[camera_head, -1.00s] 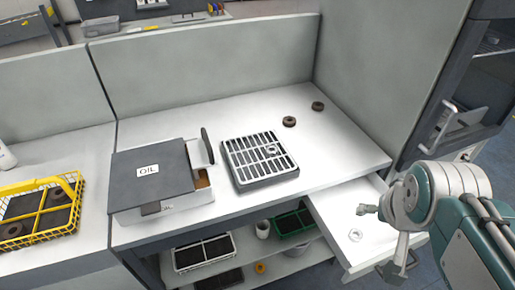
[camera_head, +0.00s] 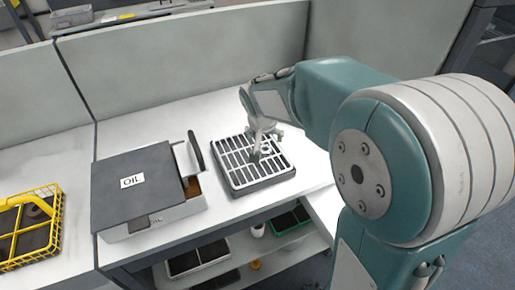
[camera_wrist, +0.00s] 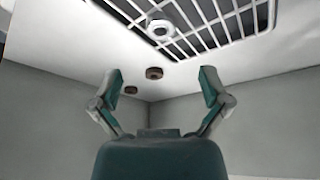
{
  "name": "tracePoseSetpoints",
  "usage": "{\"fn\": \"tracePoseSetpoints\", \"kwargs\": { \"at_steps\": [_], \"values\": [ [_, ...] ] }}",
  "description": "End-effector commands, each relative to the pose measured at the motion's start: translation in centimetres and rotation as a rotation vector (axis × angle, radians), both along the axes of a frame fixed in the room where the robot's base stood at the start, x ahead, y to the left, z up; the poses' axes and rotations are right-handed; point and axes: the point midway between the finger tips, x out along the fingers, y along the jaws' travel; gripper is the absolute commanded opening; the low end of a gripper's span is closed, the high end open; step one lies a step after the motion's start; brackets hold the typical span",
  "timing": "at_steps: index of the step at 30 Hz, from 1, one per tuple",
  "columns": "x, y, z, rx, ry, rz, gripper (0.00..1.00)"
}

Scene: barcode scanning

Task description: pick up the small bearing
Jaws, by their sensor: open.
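A small silver ring, which looks like the small bearing (camera_wrist: 160,28), lies on the white slatted grate of a dark tray (camera_head: 241,181). In the head view my gripper (camera_head: 260,150) is over the right part of this tray, and it largely covers the ring there. In the wrist view my gripper (camera_wrist: 160,76) is open, with its two green fingers spread and nothing between them. The ring shows beyond the fingertips, near the top of the picture, apart from them.
A grey oil box (camera_head: 140,183) with a raised flap stands left of the tray. A yellow wire basket (camera_head: 50,212) is at far left.

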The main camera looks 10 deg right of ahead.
Motion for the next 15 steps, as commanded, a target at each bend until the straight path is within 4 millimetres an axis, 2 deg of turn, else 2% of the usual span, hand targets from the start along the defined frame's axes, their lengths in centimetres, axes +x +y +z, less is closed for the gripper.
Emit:
{"fn": "tracePoseSetpoints", "kwargs": {
  "at_steps": [3,10,15],
  "values": [
    [0.7,-0.3,-1.9,-0.001,0.003,-0.001,0.96],
    [1.4,-0.4,-3.7,-0.001,0.002,0.001,0.96],
    [2.4,-0.5,-6.3,-0.001,0.005,0.002,0.96]
  ]
}}
